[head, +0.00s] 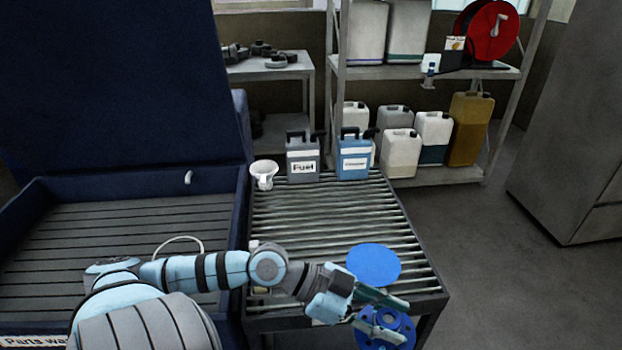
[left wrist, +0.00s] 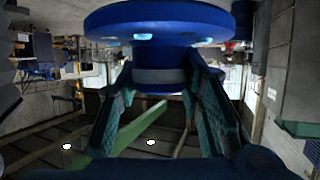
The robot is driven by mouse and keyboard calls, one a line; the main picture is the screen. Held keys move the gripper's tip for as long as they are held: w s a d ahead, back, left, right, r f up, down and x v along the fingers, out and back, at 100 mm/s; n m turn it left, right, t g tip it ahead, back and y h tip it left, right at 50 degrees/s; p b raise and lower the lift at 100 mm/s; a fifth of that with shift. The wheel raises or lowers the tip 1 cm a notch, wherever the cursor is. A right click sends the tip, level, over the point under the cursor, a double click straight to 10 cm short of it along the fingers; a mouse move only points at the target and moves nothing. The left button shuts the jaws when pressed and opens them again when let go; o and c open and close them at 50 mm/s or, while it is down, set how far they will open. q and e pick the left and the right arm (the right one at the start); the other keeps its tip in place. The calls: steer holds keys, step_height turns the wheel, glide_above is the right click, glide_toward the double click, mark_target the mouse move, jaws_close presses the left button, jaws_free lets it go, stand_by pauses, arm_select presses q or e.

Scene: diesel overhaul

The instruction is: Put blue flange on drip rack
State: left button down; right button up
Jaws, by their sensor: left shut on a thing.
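The blue flange (head: 403,325) is a round disc with bolt holes and a raised hub. My left gripper (head: 388,317) is shut on its hub, with a finger on either side. The left wrist view shows the disc (left wrist: 160,20) across the top and the neck (left wrist: 160,62) between the fingers. In the head view the flange is at the front right corner of the drip rack (head: 320,222), overlapping its front edge. I cannot tell its height. A plain blue disc (head: 373,264) shows over the rack's right part, just beyond the gripper. My right gripper is out of view.
A grey fuel can (head: 302,166), a blue can (head: 354,164) and a white funnel (head: 264,176) stand at the rack's back edge. The dark blue parts washer (head: 120,215) is on the left. The rack's middle slats are clear.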

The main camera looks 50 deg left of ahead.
arm_select(q)
steer(key=w+a+r+n+t+y, duration=0.2)
steer(key=w+a+r+n+y, duration=0.25)
steer(key=w+a, duration=0.3)
steer(key=w+a+r+n+t+y, duration=0.25)
steer(key=w+a+n+y, duration=0.35)
steer(key=a, duration=0.3)
steer(key=w+a+r+n+t+y, duration=0.1)
steer(key=w+a+r+n+y, duration=0.35)
steer(key=w+a, duration=0.35)
steer(key=f+b, duration=0.1)
steer(key=f, duration=0.5)
steer(key=f+b, duration=0.1)
steer(key=f, duration=0.6)
steer(key=s+f+b, duration=0.1)
steer(key=f, duration=0.6)
steer(key=c, duration=1.1)
jaws_free()
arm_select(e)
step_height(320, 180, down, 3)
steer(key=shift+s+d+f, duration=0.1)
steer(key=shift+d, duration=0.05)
arm_select(q)
steer(key=shift+r, duration=0.1)
steer(key=p+v, duration=0.2)
steer(key=v, duration=1)
steer(key=shift+r, duration=0.15)
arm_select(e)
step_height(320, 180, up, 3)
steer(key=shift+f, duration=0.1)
